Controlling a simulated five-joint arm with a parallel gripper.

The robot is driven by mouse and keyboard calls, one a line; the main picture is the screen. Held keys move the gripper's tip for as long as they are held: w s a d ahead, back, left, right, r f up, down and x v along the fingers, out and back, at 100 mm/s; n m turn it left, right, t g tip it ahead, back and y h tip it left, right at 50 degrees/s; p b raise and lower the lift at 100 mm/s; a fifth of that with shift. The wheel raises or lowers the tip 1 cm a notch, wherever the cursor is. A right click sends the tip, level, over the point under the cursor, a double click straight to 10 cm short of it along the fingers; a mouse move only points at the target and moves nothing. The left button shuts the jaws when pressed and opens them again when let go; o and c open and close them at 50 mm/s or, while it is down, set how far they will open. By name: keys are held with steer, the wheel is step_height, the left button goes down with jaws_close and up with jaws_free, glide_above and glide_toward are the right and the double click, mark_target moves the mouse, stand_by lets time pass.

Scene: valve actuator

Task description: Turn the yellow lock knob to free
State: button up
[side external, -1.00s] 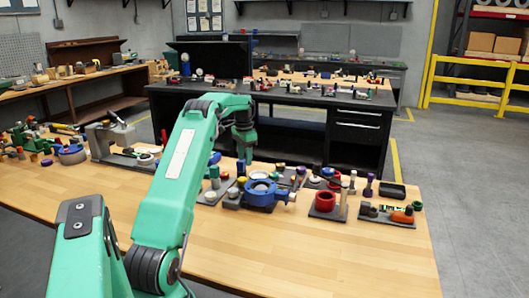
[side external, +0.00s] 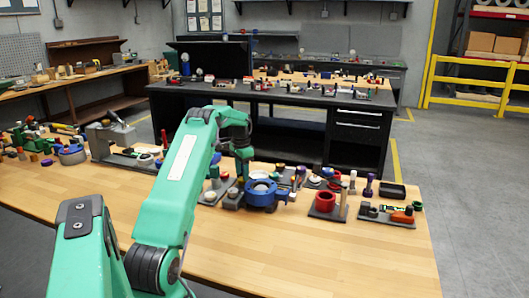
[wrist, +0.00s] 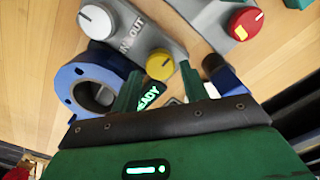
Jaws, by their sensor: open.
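The yellow lock knob (wrist: 160,64) sits on the grey plate in the wrist view, beside lettering of which "OUT" is readable. My gripper (wrist: 162,74) is open, with its two green fingers apart and the knob showing between and just beyond their tips. I cannot tell whether either finger touches it. The knob's setting is not clear. A blue ring-shaped valve body (wrist: 73,77) lies left of the fingers; it also shows in the side external view (side external: 262,195). There, my gripper (side external: 241,177) is low over the fixture and seems to hide the knob.
A white knob (wrist: 97,20) and a red knob (wrist: 246,23) stand on grey parts near the yellow one. A lit "READY" display (wrist: 148,96) is between the fingers. The table front is clear.

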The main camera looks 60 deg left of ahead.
steer(key=shift+f, duration=1.2)
steer(key=c, duration=0.7)
